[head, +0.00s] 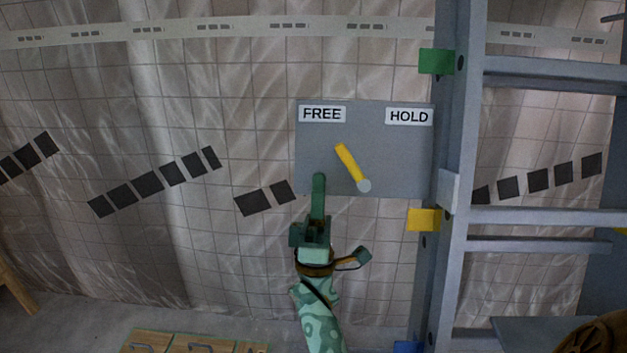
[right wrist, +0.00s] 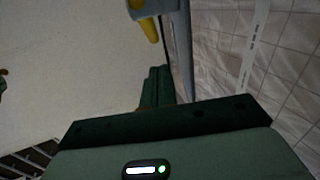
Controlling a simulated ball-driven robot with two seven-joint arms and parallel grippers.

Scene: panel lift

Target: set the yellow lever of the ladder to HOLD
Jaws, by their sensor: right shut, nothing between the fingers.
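The yellow lever (head: 350,164) sits on a grey plate (head: 400,150) beside the ladder (head: 455,170). It tilts up and to the left from a round grey pivot, towards the FREE label (head: 322,114). The HOLD label (head: 409,116) is at the plate's upper right. My right gripper (head: 318,180) is shut and empty, its tip by the plate's lower left edge, left of and below the lever. In the right wrist view the yellow lever (right wrist: 149,29) shows at the top, beyond and apart from the shut fingers (right wrist: 160,85). My left gripper is not in view.
The ladder carries green (head: 436,61) and yellow (head: 422,219) tabs on its left rail. A tiled sheet wall (head: 150,90) stands behind. Wooden boxes with handles (head: 190,343) are at the bottom left. The space left of the plate is clear.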

